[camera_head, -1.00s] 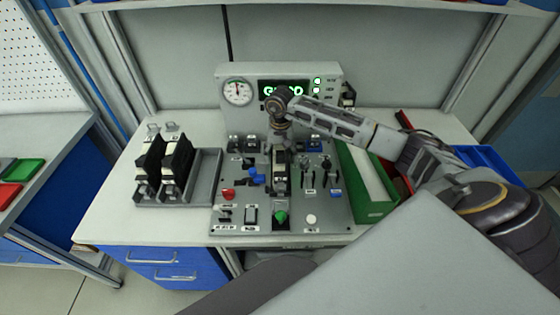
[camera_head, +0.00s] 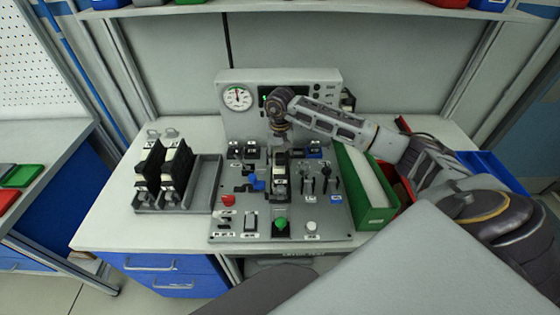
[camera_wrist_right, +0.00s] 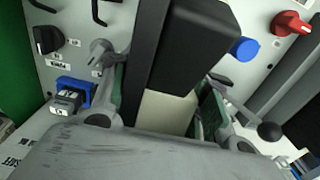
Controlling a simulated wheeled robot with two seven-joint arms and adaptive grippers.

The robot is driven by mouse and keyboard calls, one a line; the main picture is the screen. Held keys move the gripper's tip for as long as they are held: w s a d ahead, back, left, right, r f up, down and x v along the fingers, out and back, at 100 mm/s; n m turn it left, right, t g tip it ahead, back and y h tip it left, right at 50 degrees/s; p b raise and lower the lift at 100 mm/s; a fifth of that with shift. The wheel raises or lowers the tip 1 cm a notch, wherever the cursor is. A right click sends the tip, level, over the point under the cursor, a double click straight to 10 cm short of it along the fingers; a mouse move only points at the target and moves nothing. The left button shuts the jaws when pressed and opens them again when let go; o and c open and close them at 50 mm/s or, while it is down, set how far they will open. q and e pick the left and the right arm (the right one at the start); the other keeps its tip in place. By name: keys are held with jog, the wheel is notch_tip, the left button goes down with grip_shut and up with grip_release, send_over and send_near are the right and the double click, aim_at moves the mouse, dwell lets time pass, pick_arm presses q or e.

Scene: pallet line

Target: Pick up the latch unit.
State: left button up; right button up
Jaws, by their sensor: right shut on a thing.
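My right gripper (camera_wrist_right: 160,110) is over the middle of the control panel and shut on a black and cream block, which I take for the latch unit (camera_wrist_right: 190,45). In the right wrist view the block stands between the two green-padded fingers. In the head view the latch unit (camera_head: 280,175) shows under my right gripper (camera_head: 281,150), upright, over the panel (camera_head: 240,215). I cannot tell whether it still touches the panel. My left gripper is not in view.
A grey tray (camera_head: 207,180) at left holds similar black units (camera_head: 150,168); its right part is empty. A green bin (camera_head: 375,213) stands right of the panel. A gauge box (camera_head: 300,78) stands behind. Levers, a red knob (camera_wrist_right: 292,22) and a blue button (camera_wrist_right: 245,49) surround the gripper.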

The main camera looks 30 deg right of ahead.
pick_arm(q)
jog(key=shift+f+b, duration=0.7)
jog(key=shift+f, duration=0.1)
pick_arm(e)
jog(key=shift+r, duration=4.15)
pick_arm(q)
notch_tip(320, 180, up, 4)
jog(key=p, duration=0.3)
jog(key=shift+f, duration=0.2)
pick_arm(e)
notch_tip(320, 180, up, 7)
pick_arm(q)
jog(key=shift+p, duration=0.3)
